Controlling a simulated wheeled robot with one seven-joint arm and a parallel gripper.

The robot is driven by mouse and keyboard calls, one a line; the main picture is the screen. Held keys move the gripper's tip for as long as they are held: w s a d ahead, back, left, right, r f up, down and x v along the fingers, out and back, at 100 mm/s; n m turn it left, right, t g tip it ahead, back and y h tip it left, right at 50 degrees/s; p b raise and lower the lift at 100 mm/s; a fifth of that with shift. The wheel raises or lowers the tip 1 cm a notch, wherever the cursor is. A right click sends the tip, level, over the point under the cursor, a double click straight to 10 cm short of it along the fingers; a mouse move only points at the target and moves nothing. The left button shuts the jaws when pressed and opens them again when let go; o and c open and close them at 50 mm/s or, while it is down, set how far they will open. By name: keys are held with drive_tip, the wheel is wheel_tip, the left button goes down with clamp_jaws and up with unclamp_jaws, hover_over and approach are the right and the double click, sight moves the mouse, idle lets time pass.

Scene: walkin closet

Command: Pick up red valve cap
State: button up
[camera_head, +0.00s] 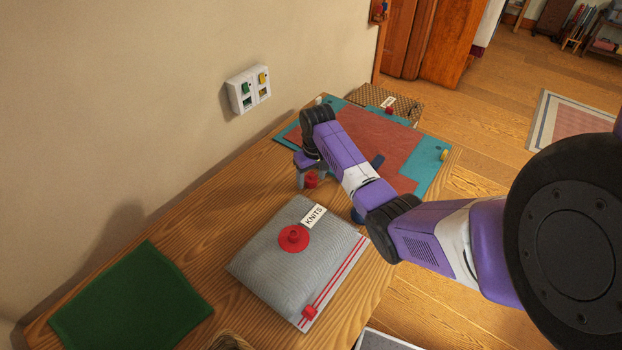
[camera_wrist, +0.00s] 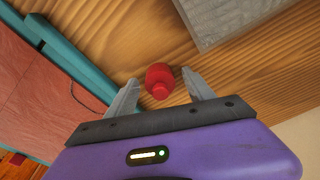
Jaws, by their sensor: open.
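A small red cap (camera_head: 310,179), which looks like the valve cap, stands on the wooden table beyond the grey bag. In the wrist view the red cap (camera_wrist: 159,78) sits between the two fingertips, with a narrow gap visible on each side. My gripper (camera_head: 307,176) is open and low at the table around the cap; its fingers (camera_wrist: 160,84) also show in the wrist view. The grey bag (camera_head: 265,268) labelled KNITS lies nearby with a round red valve base (camera_head: 293,238) on top and a red slider (camera_head: 310,312) at its striped edge.
A teal-and-red mat or bag (camera_head: 430,172) lies past my gripper. Behind it is a woven box (camera_head: 402,103) with a label. A green cloth (camera_head: 130,298) lies at the near left. The wall with a white switch plate (camera_head: 248,90) borders the table on the left.

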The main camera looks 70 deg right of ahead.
clamp_jaws()
drive_tip(key=shift+r, duration=0.1)
idle(0.3)
